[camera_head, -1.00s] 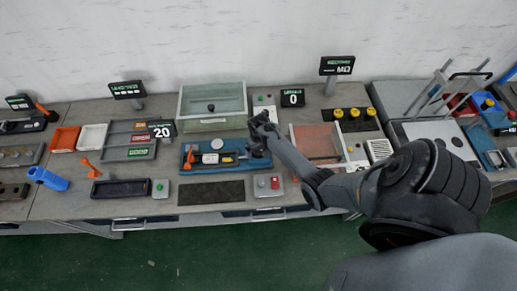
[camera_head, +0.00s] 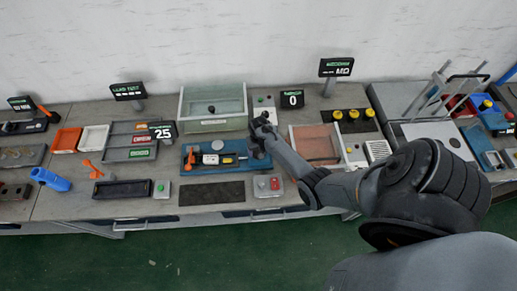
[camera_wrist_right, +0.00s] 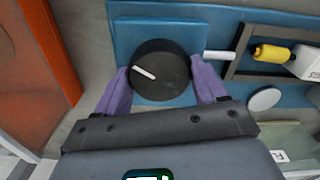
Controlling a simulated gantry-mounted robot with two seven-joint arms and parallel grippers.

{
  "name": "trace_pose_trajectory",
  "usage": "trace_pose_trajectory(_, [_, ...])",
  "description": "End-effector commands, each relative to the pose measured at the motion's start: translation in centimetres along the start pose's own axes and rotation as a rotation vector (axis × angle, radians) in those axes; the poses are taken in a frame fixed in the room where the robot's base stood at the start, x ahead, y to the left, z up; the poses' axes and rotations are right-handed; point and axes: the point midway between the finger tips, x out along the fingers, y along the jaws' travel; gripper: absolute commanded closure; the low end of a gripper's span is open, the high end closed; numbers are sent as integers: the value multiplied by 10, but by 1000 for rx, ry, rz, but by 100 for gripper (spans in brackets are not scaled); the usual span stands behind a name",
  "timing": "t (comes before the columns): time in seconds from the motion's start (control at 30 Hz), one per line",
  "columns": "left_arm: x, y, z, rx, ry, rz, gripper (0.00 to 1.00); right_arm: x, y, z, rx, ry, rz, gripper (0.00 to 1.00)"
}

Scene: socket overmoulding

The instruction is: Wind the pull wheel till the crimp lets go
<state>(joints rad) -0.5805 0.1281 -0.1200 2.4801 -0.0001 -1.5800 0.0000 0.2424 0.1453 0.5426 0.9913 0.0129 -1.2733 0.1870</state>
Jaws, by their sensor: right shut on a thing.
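The pull wheel (camera_wrist_right: 160,68) is a round black knob with a white line, on the blue pull tester (camera_head: 230,162). In the right wrist view, my right gripper (camera_wrist_right: 160,82) has its two purple fingers on opposite sides of the wheel, shut on it. In the head view, my right gripper (camera_head: 260,140) hides most of the wheel. A white rod leads from beside the wheel to a yellow piece (camera_wrist_right: 272,53) and a white block (camera_wrist_right: 305,62) in the tester's slot. A small display (camera_head: 162,132) by the tester reads 25. My left gripper is not in view.
A clear-lidded box (camera_head: 213,105) stands behind the tester and a dark mat (camera_head: 212,193) lies in front. A red-button box (camera_head: 268,186) sits at front right. An orange-red tray (camera_head: 316,145) is to the right.

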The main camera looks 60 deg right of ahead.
Motion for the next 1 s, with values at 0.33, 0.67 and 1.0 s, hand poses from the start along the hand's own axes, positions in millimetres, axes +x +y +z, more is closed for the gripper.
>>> trace_pose_trajectory(0.33, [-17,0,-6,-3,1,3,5,-2,-1,0,327,-1,-1,60])
trace_pose_trajectory(0.67, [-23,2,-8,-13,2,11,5,0,-1,0,641,-1,-2,60])
trace_pose_trajectory(1.0, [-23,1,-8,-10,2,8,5,1,-1,0,964,-2,-1,60])
